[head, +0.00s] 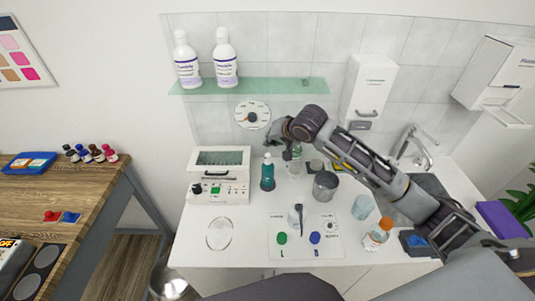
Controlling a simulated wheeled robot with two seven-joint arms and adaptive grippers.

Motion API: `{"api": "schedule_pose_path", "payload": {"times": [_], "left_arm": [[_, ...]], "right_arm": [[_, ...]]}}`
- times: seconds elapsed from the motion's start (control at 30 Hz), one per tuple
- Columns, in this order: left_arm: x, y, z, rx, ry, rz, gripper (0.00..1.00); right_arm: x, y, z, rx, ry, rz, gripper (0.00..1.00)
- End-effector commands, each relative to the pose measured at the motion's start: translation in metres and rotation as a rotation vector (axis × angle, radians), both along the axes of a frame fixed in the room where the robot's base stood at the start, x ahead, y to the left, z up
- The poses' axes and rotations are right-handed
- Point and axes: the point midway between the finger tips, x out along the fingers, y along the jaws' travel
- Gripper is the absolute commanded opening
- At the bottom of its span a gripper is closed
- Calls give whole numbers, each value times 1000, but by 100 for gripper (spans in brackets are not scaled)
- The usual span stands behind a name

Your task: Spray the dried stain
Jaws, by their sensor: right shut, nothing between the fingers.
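No dried stain can be made out for certain; a pale round outline (219,233) at the counter's front left may be a dish or a mark. My right gripper (271,140) is shut and empty, above and behind the teal bottle. My left gripper is out of view.
A metal cup (325,185), a pale tumbler (362,207) and an orange-labelled bottle (377,234) stand on the right half. A panel (300,250) with green and blue knobs lies in front. A glass shelf (250,87) holds two white bottles. A wooden table (85,186) stands left.

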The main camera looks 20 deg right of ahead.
Motion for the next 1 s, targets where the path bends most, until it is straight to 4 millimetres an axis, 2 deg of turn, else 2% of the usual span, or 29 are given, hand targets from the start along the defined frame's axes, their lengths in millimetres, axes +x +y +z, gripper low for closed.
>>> {"api": "schedule_pose_path", "payload": {"times": [0.43,0.73,1.0], "left_arm": [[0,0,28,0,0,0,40],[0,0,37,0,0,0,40],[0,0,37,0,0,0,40]], "right_arm": [[0,0,23,1,1,0,0],[0,0,39,1,0,-1,0],[0,0,40,1,1,0,0]]}}
